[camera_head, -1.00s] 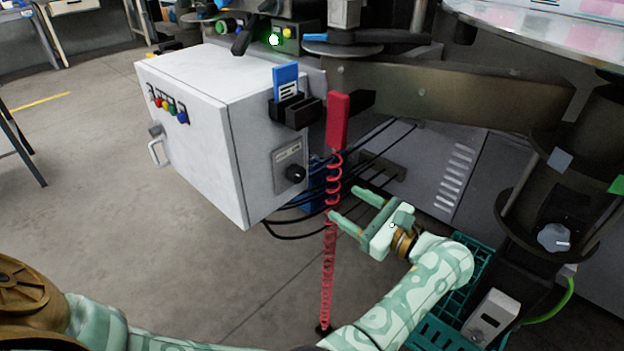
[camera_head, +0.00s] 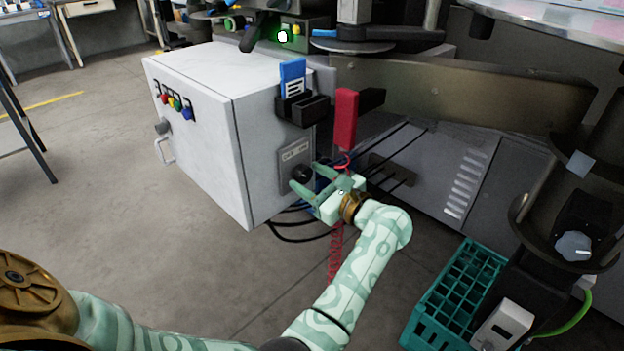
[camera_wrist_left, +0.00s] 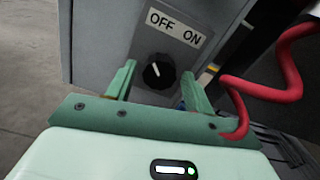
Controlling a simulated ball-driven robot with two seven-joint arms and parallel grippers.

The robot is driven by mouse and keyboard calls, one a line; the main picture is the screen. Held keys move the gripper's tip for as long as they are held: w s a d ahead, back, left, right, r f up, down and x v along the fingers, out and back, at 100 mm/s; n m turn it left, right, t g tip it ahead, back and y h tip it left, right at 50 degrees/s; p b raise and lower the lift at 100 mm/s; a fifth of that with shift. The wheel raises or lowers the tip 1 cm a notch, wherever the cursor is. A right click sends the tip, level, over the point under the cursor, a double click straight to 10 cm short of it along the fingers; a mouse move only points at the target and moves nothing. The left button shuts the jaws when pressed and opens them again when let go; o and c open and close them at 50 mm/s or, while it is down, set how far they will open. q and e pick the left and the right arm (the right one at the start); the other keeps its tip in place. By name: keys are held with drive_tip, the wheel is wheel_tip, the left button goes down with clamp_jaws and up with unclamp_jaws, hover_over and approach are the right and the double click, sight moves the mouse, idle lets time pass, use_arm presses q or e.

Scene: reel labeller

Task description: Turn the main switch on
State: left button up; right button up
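The main switch is a black round knob (camera_head: 302,172) on a grey plate (camera_head: 287,160) at the side of the white cabinet (camera_head: 195,140). In the left wrist view the knob (camera_wrist_left: 158,72) has a white pointer line slanting up and left, nearer the OFF side of the OFF/ON label (camera_wrist_left: 176,27). My left gripper (camera_head: 306,177) is open, with its fingertips on either side of the knob in that view. I cannot tell whether the fingers touch the knob. My right gripper is not in view.
A red handset (camera_head: 346,118) hangs close above my gripper. Its coiled red cord (camera_wrist_left: 265,90) runs just right of the fingers in the wrist view. A blue card (camera_head: 292,78) stands in a black holder above the switch. A teal crate (camera_head: 455,295) sits on the floor at right.

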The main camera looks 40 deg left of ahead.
use_arm(q)
drive_tip(key=c, duration=0.7)
